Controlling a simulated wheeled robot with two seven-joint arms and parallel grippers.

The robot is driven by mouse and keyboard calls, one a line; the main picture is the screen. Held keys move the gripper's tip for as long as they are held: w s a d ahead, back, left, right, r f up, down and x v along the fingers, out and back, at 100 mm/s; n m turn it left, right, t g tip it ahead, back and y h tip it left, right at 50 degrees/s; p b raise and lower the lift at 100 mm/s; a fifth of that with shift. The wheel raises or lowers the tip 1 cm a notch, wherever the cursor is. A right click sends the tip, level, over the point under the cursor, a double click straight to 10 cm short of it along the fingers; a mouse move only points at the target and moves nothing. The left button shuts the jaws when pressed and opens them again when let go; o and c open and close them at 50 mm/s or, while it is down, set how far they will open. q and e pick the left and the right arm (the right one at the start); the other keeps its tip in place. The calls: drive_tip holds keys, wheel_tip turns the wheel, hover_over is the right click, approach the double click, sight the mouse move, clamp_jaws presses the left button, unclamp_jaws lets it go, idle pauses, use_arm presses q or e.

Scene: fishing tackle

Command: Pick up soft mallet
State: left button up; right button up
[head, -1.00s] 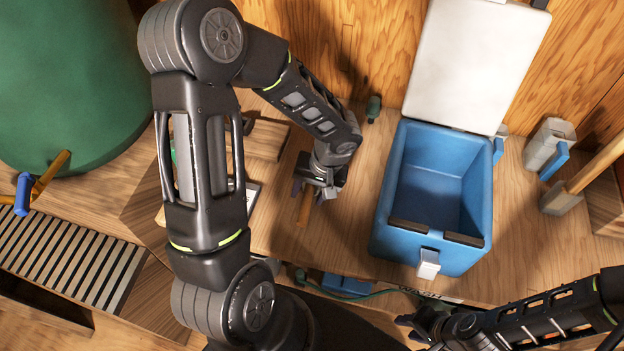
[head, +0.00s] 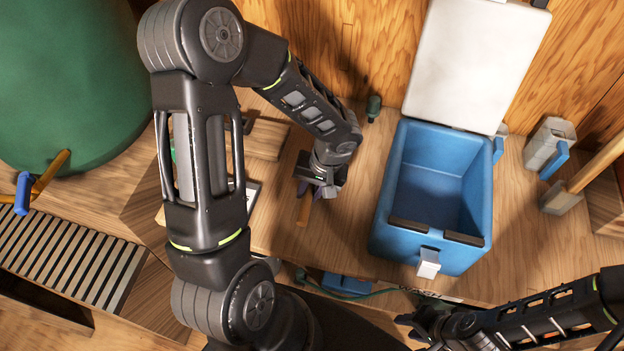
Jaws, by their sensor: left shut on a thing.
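A short brown wooden handle (head: 303,211), which I take to be the soft mallet's, shows just below my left gripper on the wooden bench. Its other end is hidden behind the gripper and wrist, and a dark part beside the wrist may be its head. My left gripper (head: 317,189) points down over it and is shut on it. I cannot tell whether the mallet is clear of the bench. My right gripper (head: 408,325) is at the bottom edge, away from the mallet; its jaw opening is unclear.
An open blue cooler (head: 388,215) with a white lid (head: 478,62) stands right of my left gripper. A grey-headed tool with a wooden handle (head: 598,162) is at far right. A large green drum (head: 70,80) is at left. Bare bench lies between gripper and cooler.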

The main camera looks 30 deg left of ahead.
sight(309, 190)
use_arm(q)
clamp_jaws()
drive_tip(key=shift+r, duration=0.55)
wheel_tip(309, 190, up, 9)
drive_tip(key=shift+b, duration=0.35)
